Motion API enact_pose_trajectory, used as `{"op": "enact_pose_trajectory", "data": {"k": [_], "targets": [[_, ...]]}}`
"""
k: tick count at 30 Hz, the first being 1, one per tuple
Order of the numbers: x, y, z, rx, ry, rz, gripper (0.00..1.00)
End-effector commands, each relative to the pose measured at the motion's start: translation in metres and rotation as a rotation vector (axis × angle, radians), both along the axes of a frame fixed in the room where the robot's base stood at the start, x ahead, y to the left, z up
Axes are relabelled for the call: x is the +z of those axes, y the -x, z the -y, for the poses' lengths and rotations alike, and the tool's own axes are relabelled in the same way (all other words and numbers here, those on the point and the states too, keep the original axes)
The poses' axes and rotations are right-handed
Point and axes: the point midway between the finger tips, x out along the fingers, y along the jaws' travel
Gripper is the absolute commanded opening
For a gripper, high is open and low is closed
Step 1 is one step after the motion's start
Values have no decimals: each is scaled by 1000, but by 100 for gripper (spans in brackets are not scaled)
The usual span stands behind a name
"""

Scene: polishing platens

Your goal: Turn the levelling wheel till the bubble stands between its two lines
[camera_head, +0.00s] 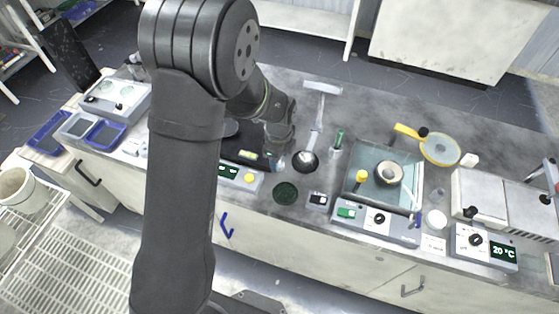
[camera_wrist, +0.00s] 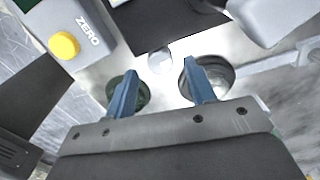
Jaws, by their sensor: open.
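My gripper (camera_wrist: 160,67) is open in the wrist view, its two blue fingers apart with nothing between them. A small pale round disc (camera_wrist: 159,61) shows just beyond the gap between the fingertips, beside a black plate; it may be the levelling wheel, but I cannot tell. In the head view my arm covers much of the left bench. A black instrument (camera_head: 238,143) there carries a small yellow-green strip (camera_head: 248,155), possibly the bubble vial. The bubble and its two lines are too small to read.
A box with a yellow ZERO button (camera_wrist: 64,45) stands left of the fingers. A dark green dish (camera_head: 286,193) and a metal bowl (camera_head: 305,160) lie close by; the bowl (camera_wrist: 225,72) is behind the right finger. A polishing unit (camera_head: 360,165) stands to the right.

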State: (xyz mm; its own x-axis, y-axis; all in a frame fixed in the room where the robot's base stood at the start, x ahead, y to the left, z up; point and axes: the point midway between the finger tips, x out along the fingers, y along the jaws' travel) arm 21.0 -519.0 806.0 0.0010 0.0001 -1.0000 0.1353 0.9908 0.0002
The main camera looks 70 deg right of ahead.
Motion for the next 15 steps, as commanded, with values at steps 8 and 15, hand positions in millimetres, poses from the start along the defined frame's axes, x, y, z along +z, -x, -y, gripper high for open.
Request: {"op": "enact_pose_trajectory", "data": {"k": [8,15], "targets": [[-22,0,0,0,-1,0,50],[-23,0,0,0,0,0,50]]}}
